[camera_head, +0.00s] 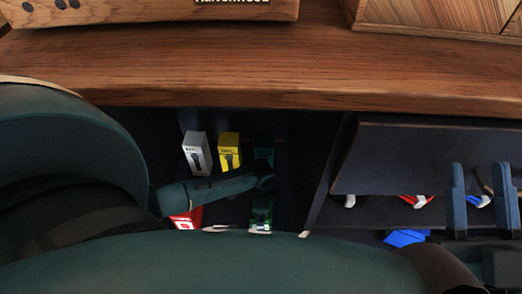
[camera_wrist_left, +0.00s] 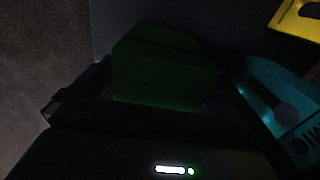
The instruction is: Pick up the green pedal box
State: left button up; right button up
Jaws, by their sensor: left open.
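The green pedal box (camera_wrist_left: 165,65) is large and dark in the left wrist view, directly ahead of my left gripper. It looks to lie between the fingers, but contact cannot be told in the dark. In the head view my left gripper (camera_head: 263,183) reaches into the dark space under the wooden counter, open. A green item (camera_head: 262,213) shows just below it, partly hidden by my arm. My right gripper (camera_head: 480,175) is open and empty at the right, its two blue-grey fingers apart.
A white box (camera_head: 197,153) and a yellow box (camera_head: 229,150) stand near my left gripper. A red box (camera_head: 187,219) is partly hidden. A teal-looking box marked MIC (camera_wrist_left: 275,105) is close on the right. The wooden counter (camera_head: 260,75) overhangs; a dark panel (camera_head: 415,158) is at right.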

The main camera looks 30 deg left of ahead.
pick_arm(q)
jog(key=shift+f, duration=0.25)
jog(key=shift+c, duration=0.2)
jog(key=c, duration=1.1)
